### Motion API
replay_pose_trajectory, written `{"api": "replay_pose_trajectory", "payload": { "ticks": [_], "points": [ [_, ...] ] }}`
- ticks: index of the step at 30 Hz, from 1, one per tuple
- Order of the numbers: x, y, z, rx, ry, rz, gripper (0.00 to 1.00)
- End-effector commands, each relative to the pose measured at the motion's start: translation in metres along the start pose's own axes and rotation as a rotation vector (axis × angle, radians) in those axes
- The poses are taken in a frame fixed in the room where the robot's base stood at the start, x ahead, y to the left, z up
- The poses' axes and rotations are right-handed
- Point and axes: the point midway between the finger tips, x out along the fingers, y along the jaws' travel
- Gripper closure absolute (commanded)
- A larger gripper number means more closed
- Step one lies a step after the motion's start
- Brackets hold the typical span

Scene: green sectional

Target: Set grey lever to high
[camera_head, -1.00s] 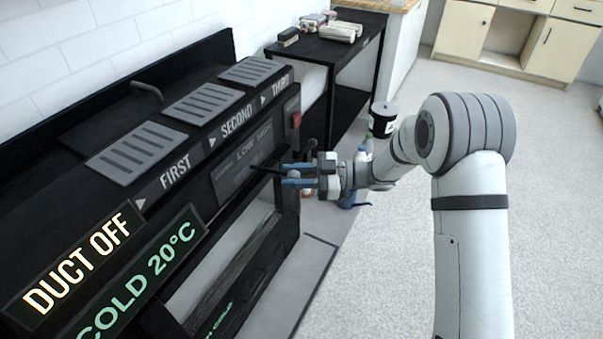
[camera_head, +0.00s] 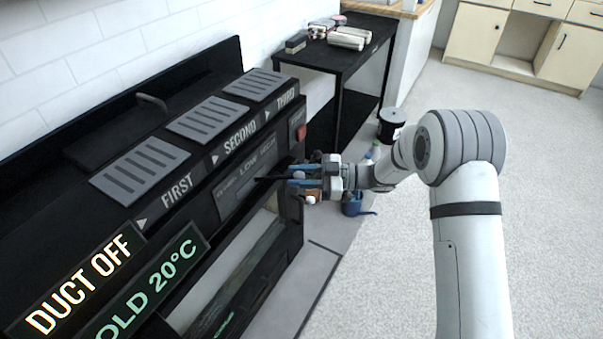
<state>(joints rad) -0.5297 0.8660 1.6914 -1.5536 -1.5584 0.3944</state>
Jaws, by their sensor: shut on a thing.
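The control panel (camera_head: 228,193) on the black unit's front carries the words LOW and HIGH, with a blurred word to their left. The lever (camera_head: 270,178) looks like a thin dark bar sticking out from the panel below LOW. Its grey colour does not show clearly. My gripper (camera_head: 295,176) has two blue fingers, one above the other in the picture, shut on the lever's outer end. The fingers hide that end. I cannot tell the lever's exact setting.
Lit signs (camera_head: 88,283) read DUCT OFF and a cold setting at the lower left. A red button (camera_head: 301,132) is beyond the panel. A black side table (camera_head: 345,62), a dark bin (camera_head: 390,122) and a blue watering can (camera_head: 356,205) stand behind. The floor at right is clear.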

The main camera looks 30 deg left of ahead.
Motion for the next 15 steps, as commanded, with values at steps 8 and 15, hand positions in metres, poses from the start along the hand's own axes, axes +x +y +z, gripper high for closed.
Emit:
{"api": "replay_pose_trajectory", "payload": {
  "ticks": [8, 15],
  "points": [
    [0.0034, 0.0036, -0.0025, -0.009, 0.001, 0.005, 1.00],
    [0.0015, 0.0030, -0.0019, -0.007, 0.000, 0.005, 0.53]
  ]
}}
